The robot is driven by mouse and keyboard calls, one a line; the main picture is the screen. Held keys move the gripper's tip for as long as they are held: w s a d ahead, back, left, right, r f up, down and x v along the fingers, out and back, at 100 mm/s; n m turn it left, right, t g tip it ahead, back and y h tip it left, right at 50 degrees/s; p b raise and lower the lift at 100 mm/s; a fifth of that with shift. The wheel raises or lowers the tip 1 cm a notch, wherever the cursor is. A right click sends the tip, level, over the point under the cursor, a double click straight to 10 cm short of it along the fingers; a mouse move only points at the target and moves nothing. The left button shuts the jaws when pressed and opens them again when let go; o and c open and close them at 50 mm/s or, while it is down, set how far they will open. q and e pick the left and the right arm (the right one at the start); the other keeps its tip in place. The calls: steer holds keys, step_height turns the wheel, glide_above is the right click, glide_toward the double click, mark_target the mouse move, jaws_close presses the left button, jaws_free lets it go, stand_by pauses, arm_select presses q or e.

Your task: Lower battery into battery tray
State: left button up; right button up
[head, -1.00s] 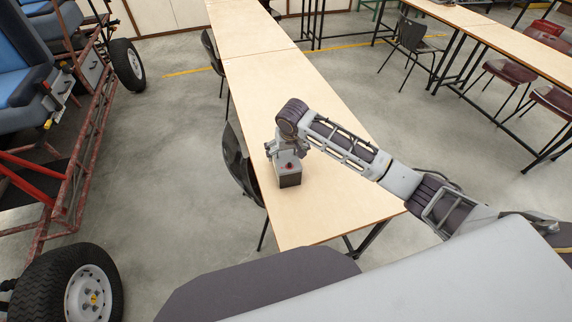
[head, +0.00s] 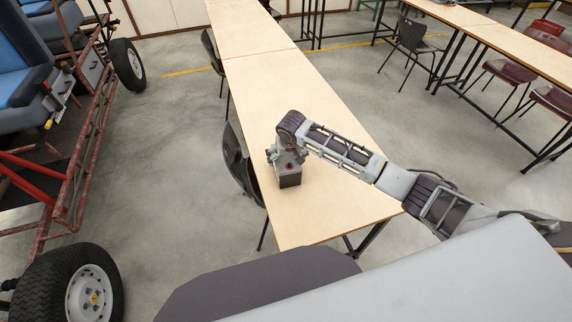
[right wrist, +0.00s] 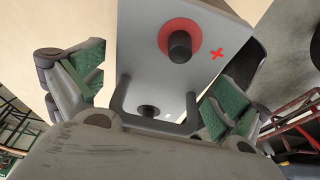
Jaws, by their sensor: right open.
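The battery (head: 290,180) is a small box with dark sides and a grey top, standing upright on the wooden table near its left edge. In the right wrist view the battery top (right wrist: 200,72) shows a red-ringed terminal with a red plus, a second dark terminal and a dark carry handle (right wrist: 122,105). My right gripper (head: 285,158) is just above the battery and open. Its green-padded fingers (right wrist: 153,92) are apart, one on either side of the handle. I cannot make out the battery tray. My left gripper is not in view.
The kart's red tube frame (head: 88,160) with blue seats (head: 22,75) and wheels stands at the left, across open floor. The long table (head: 270,95) is bare beyond the battery. A dark chair (head: 238,165) is tucked against its left edge.

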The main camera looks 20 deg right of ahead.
stand_by(0.5)
steer(key=c, duration=1.9)
steer(key=shift+w+r, duration=0.15)
steer(key=shift+w, duration=0.1)
steer(key=shift+c, duration=0.8)
steer(key=shift+r, duration=0.2)
steer(key=shift+r, duration=4.85)
